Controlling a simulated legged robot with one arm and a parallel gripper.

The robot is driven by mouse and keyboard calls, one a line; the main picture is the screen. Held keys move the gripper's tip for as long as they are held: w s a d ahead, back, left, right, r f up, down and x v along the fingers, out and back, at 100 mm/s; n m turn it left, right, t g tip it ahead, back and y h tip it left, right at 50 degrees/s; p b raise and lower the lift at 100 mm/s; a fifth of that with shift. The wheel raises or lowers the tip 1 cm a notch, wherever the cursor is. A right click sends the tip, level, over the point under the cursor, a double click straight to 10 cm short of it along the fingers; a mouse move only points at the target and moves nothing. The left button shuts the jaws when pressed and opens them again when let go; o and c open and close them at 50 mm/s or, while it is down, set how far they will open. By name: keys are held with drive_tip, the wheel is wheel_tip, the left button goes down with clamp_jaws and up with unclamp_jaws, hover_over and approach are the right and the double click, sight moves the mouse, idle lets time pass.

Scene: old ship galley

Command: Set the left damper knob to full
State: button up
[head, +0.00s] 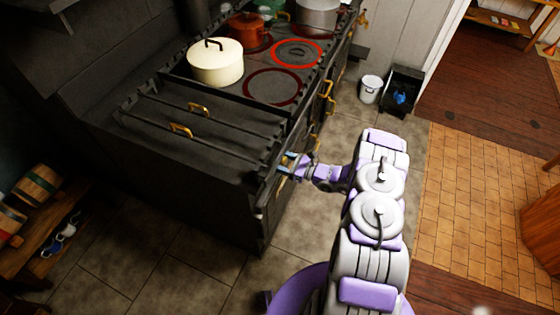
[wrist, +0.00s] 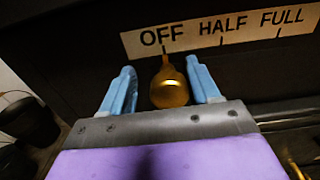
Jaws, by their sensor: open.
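The damper knob (wrist: 169,88) is a round brass knob with a short pointer. It shows in the wrist view under a pale label strip (wrist: 215,32) reading OFF, HALF and FULL. The pointer is at the OFF mark. My gripper (wrist: 163,82) is open, with one blue finger on each side of the knob. I cannot tell whether the right finger touches it. In the head view my gripper (head: 287,165) is at the front of the black stove (head: 190,185), and the knob is hidden there.
A cream pot (head: 215,63), an orange pot (head: 249,30) and a grey pot (head: 317,16) stand on the stove. A rail (head: 268,185) runs along its front edge. A white bucket (head: 370,90) and a black bin (head: 402,92) stand on the floor beyond. Tiled floor (head: 460,190) is clear at right.

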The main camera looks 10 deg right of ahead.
drive_tip(key=shift+d, duration=0.65)
drive_tip(key=shift+c, duration=0.3)
drive_tip(key=shift+d, duration=0.55)
drive_tip(key=c, duration=0.3)
drive_tip(key=shift+c, duration=0.7)
drive_tip(key=shift+a, duration=0.75)
drive_tip(key=c, duration=0.5)
drive_tip(key=shift+c, duration=0.6)
drive_tip(key=shift+d, duration=0.15)
clamp_jaws()
